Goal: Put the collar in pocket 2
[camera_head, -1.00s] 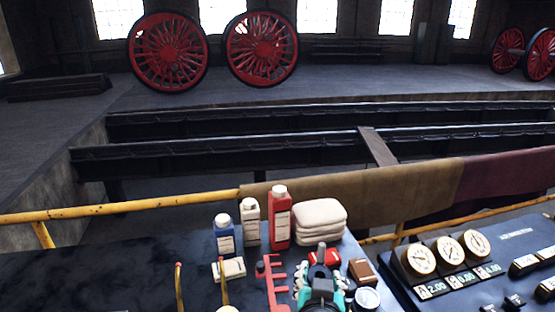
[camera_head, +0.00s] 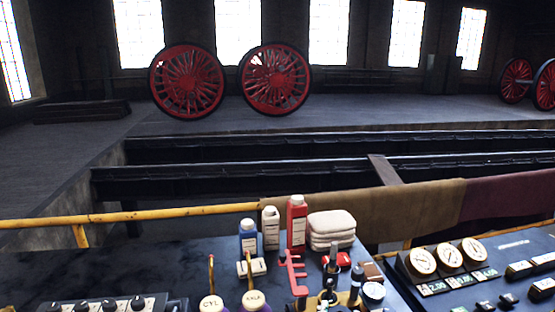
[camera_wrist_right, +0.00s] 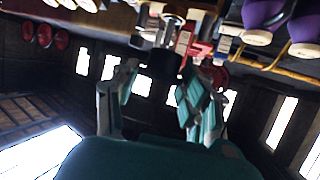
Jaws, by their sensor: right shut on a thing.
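My right gripper (camera_wrist_right: 160,76) shows in the right wrist view, with teal and grey fingers on both sides of a small dark round piece (camera_wrist_right: 160,62). It is shut on this piece, which I take for the collar, though blur and shadow hide its shape. The right gripper does not show in the head view now. My left gripper is in neither view. I cannot make out pocket 2. A panel with several dark round knobs (camera_head: 110,305) is cut off at the bottom left of the head view.
Bottles, a red one (camera_head: 297,225) among them, and folded cloths (camera_head: 332,229) stand at the bench's back. A red rack (camera_head: 293,274) and two purple oilers (camera_head: 255,300) stand nearer. A gauge console (camera_head: 450,275) is at right. A yellow rail (camera_head: 150,215) runs behind the bench.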

